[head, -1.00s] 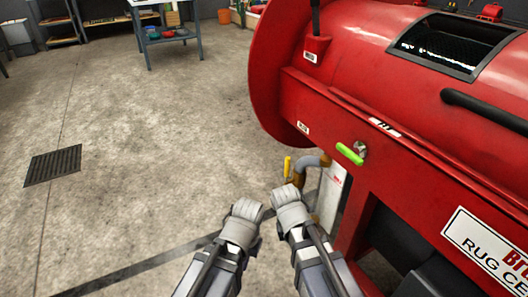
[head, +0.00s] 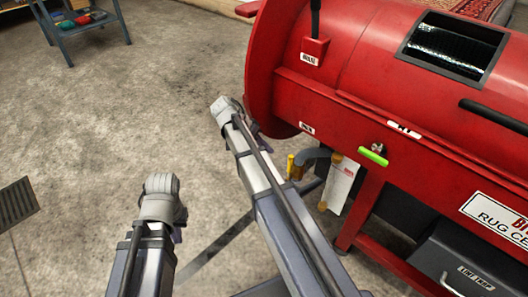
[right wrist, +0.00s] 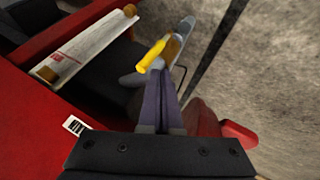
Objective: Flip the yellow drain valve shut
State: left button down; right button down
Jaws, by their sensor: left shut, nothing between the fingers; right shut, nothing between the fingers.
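The yellow drain valve handle (head: 290,165) stands upright in the head view beside a bent grey pipe (head: 318,154), low under the left end of the red machine. In the right wrist view, the yellow handle (right wrist: 153,52) lies just beyond the fingertips; I cannot tell whether they touch. My right gripper (head: 256,130) is shut and empty, its fingers mostly hidden behind its wrist in the head view. Its dark purple fingers show together in the right wrist view (right wrist: 160,82). My left gripper (head: 177,236) is shut and empty, over the floor at lower left.
The red rug machine (head: 345,95) fills the right side, with a green lever (head: 373,156) on its frame. A white tagged cylinder (head: 341,184) hangs right of the valve. A floor grate (head: 16,202) lies at left.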

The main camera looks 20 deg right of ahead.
aim_at(290, 167)
pick_arm(q)
jog(key=shift+w+a+r, duration=0.2)
jog(key=shift+w+a, duration=0.1)
jog(key=shift+a, duration=0.15)
pick_arm(e)
jog(key=shift+w+a+r+m, duration=0.1)
jog(key=shift+w+r+m, duration=0.2)
jog(key=shift+w, duration=0.25)
